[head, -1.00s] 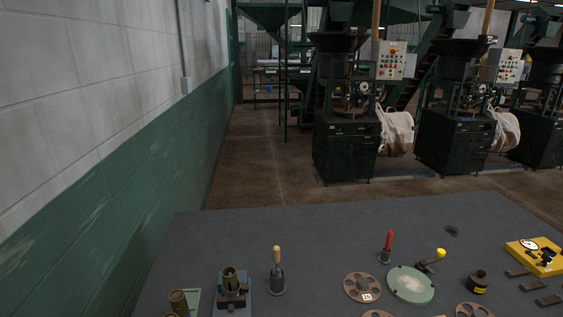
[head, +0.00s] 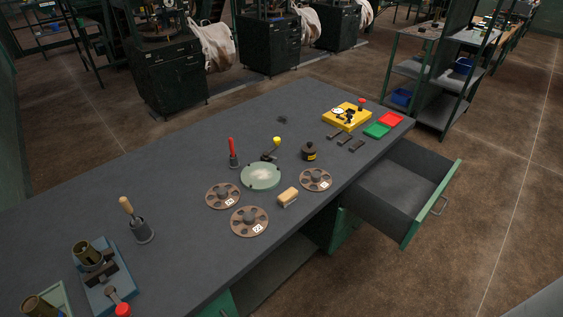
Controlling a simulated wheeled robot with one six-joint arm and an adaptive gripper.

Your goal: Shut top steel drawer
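The top steel drawer (head: 400,188) is pulled well out from the right end of the workbench (head: 192,178), in the head view. The part of the drawer I can see inside looks empty. My gripper does not show in the head view.
The bench top holds brown discs (head: 249,221), a round pale green plate (head: 260,176), a yellow box (head: 346,116) and red and green trays (head: 390,119). Green shelving (head: 440,75) stands behind the drawer. Brown floor (head: 500,200) is open to the drawer's right.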

